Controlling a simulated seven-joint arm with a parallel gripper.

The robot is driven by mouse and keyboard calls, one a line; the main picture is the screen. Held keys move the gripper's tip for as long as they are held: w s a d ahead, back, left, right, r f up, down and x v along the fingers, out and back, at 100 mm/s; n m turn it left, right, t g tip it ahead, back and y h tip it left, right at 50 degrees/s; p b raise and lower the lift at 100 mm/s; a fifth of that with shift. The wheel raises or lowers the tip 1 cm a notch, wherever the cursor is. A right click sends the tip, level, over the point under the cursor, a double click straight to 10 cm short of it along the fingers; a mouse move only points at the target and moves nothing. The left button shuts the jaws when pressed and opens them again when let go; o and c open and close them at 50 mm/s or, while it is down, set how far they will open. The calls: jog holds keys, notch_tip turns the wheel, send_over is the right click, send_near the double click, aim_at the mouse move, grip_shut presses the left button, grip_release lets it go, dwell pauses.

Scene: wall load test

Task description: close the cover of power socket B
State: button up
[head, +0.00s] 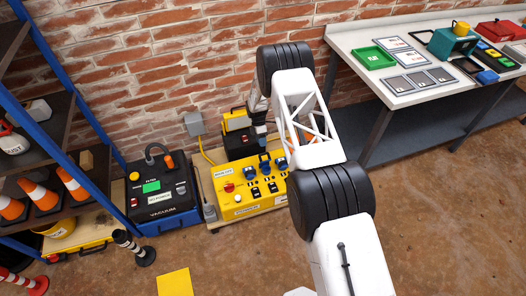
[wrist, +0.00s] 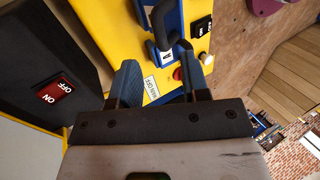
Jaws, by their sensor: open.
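In the head view my arm hides much of the gripper.
Black switches (wrist: 201,27) and a red knob (wrist: 177,74) are close by. A black box with a red ON/OFF switch (wrist: 55,92) lies left in the wrist view. A vacuum (head: 160,195) stands beside the box; a shelf with cones is left, a white workbench (head: 400,60) right.

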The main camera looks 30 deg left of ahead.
jog(key=shift+x, duration=2.85)
jog(key=shift+c, duration=0.2)
grip_shut()
